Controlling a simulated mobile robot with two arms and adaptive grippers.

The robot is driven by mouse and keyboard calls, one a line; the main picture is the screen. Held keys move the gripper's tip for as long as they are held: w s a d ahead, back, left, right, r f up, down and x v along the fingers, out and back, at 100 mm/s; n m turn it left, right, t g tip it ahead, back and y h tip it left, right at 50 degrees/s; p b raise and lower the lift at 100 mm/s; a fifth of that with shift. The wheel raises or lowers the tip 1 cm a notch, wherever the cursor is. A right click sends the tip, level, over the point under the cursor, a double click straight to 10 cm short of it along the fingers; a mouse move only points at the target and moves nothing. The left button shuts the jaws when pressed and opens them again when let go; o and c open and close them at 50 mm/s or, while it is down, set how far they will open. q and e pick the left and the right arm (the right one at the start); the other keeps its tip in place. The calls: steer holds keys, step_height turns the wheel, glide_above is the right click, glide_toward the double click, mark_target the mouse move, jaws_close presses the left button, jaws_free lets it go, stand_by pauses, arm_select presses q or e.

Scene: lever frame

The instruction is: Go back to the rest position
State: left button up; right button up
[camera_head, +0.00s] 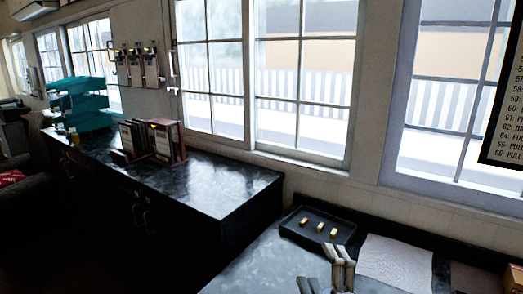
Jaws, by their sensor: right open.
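My right gripper (323,267) shows at the bottom edge, right of the middle, over the grey tabletop (253,270). Its fingers are spread apart, with nothing seen between them. The rest of my right arm is below the frame. My left gripper is not in view.
A dark tray (291,231) with three small yellow-and-white pieces lies just beyond my right gripper. A white sheet (396,262) lies to its right. A dark cabinet (222,196) with binders (166,140) and teal letter trays (80,103) stands left. A lettered board (508,125) hangs right.

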steer(key=s+d+f+m+g+h, duration=0.2)
steer(key=s+d+f+m, duration=0.1)
steer(key=f, duration=0.2)
steer(key=s+d+f+m+g+h, duration=0.2)
steer(key=d+f+m+g, duration=0.1)
steer(key=f, duration=0.3)
steer(key=s+d+f+m+g, duration=0.1)
steer(key=s+f+m+g, duration=0.3)
steer(key=s+f+g, duration=0.55)
steer(key=s+d+f+m+g, duration=0.1)
steer(key=s+f+m+g, duration=0.15)
steer(key=s+f, duration=0.75)
steer(key=s+f+b, duration=0.3)
steer(key=f, duration=1.1)
steer(key=s+f+b, duration=0.3)
steer(key=f, duration=1.1)
steer(key=s+d+f+g+b, duration=0.1)
steer(key=s+d+f+b, duration=0.2)
steer(key=s+f, duration=1.2)
step_height(320, 180, down, 4)
steer(key=shift+s+f+y+b, duration=0.1)
steer(key=shift+s+y+b, duration=0.2)
steer(key=shift+b, duration=0.2)
